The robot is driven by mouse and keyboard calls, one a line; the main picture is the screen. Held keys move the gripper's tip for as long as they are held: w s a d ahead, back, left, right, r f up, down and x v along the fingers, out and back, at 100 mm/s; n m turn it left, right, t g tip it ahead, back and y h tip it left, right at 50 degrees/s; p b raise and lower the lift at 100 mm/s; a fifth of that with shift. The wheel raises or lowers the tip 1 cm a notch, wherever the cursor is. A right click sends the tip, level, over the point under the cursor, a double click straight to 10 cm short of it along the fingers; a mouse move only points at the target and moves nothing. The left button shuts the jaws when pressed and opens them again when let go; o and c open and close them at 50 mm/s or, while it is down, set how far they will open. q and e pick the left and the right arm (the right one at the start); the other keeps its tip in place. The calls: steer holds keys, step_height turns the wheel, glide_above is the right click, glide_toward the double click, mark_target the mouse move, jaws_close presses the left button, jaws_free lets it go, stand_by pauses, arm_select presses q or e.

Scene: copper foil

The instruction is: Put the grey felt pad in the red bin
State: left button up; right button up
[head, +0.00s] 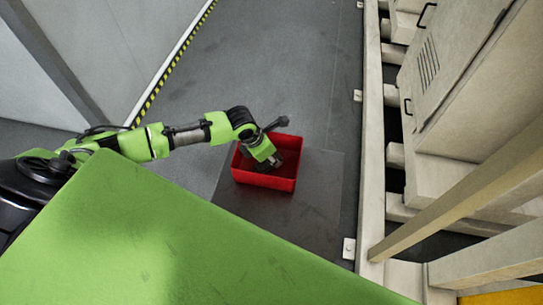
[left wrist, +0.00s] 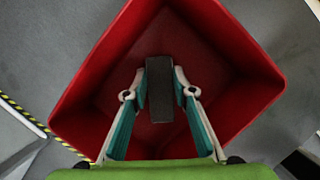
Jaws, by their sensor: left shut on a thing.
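The red bin (head: 266,180) stands on a dark plate on the floor in the head view. It fills most of the left wrist view (left wrist: 88,112), with its open top facing the camera. My left gripper (left wrist: 159,88) is shut on the grey felt pad (left wrist: 159,102), a dark oblong piece between its two fingers. The pad is over the inside of the bin, within its walls in the picture. I cannot tell whether it touches the bin floor. In the head view, my left gripper (head: 268,160) reaches down into the bin opening and hides the pad. My right gripper is not in view.
The dark plate (head: 315,205) lies around the bin. Beige machine cabinets (head: 440,90) and a rail (head: 372,130) stand to the right. A yellow-black striped edge (head: 172,68) runs along the left wall. The grey floor (head: 270,60) beyond the bin is clear.

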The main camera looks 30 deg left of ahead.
mark_target(261, 166)
arm_select(q)
steer(key=shift+f, duration=0.2)
steer(key=o, duration=1.1)
steer(key=shift+r, duration=0.1)
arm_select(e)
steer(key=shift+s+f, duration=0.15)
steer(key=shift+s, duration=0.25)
arm_select(q)
steer(key=shift+r, duration=0.2)
steer(key=shift+a+r, duration=0.1)
steer(key=shift+r, duration=0.2)
steer(key=b+v, duration=0.1)
steer(key=v, duration=1)
steer(key=shift+s+r+b, duration=0.1)
steer(key=shift+b, duration=0.2)
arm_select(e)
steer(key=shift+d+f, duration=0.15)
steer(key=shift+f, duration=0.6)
